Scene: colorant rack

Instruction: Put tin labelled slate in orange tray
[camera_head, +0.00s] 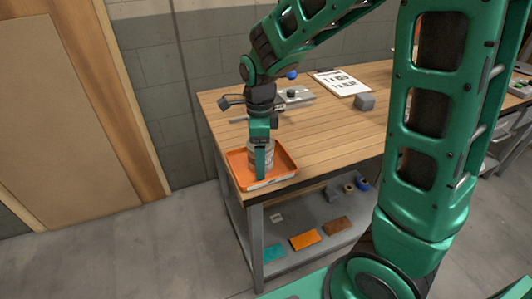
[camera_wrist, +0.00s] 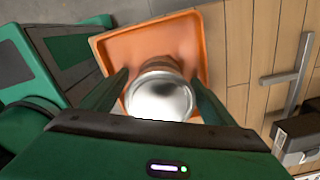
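The orange tray (camera_head: 285,160) sits on the near left corner of the wooden workbench. A round grey tin (camera_head: 269,157) is upright within the tray, partly hidden behind a finger. My gripper (camera_head: 262,172) points straight down into the tray, one finger on either side of the tin. In the wrist view, the tin's bright metal lid (camera_wrist: 160,97) lies between the two fingers of the gripper (camera_wrist: 160,76), which look shut against its sides. The orange tray (camera_wrist: 112,45) spreads out behind it. The tin's label cannot be read.
A clipboard (camera_head: 341,82), a small grey block (camera_head: 365,102) and a metal fixture (camera_head: 294,96) lie farther back on the bench (camera_head: 325,128). The shelf below holds a teal piece (camera_head: 274,242), an orange piece (camera_head: 306,239) and a brown piece (camera_head: 337,226). The middle of the bench is clear.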

